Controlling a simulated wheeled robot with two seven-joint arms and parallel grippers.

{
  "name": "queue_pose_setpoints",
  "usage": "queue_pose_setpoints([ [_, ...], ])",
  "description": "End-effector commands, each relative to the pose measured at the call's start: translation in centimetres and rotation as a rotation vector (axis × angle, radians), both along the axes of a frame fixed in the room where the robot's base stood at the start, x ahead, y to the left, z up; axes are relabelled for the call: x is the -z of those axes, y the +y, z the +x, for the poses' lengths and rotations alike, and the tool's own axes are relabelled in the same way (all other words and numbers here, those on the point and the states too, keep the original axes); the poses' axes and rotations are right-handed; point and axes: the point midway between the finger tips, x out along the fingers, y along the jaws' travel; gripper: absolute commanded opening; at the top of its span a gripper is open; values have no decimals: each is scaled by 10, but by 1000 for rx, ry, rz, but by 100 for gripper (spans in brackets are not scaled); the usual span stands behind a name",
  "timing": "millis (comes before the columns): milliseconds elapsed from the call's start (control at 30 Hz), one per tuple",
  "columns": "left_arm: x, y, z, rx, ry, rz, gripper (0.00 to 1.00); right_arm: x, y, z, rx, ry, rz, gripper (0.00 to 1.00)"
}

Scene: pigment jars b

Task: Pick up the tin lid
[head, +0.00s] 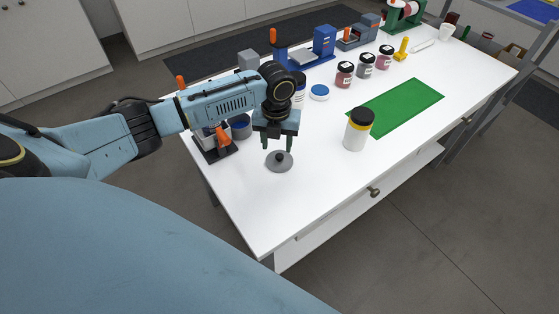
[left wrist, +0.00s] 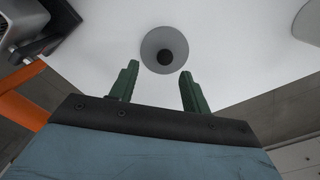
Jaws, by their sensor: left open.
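The tin lid (head: 279,162) is a grey disc with a dark round knob, lying flat on the white table near its front left part. It also shows in the left wrist view (left wrist: 152,50), just beyond the fingertips. My left gripper (head: 277,145) is open and empty, with green fingers pointing down above the lid's far side. In the left wrist view the fingers (left wrist: 157,75) stand apart, with the lid's knob between their lines but not between the fingers. My right gripper is not in view.
A holder with an orange handle (head: 222,137) and a grey-blue pot (head: 241,127) stand left. The table (head: 310,204) is clear in front of the lid.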

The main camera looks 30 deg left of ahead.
Motion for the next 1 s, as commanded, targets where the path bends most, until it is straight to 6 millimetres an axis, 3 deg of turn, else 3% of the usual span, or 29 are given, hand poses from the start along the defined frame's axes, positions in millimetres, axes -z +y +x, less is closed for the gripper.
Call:
queue_pose_setpoints([
  [100, 20, -4, 3, 1, 3, -2, 47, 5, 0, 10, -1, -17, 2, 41],
  [300, 44, -5, 5, 1, 3, 0, 47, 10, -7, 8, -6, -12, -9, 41],
  [567, 47, -5, 5, 2, 1, 1, 47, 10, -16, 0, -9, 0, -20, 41],
  [933, 46, -4, 5, 1, 1, 1, 2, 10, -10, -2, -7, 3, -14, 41],
  [1000, 46, -4, 5, 1, 1, 1, 0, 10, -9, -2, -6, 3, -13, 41],
])
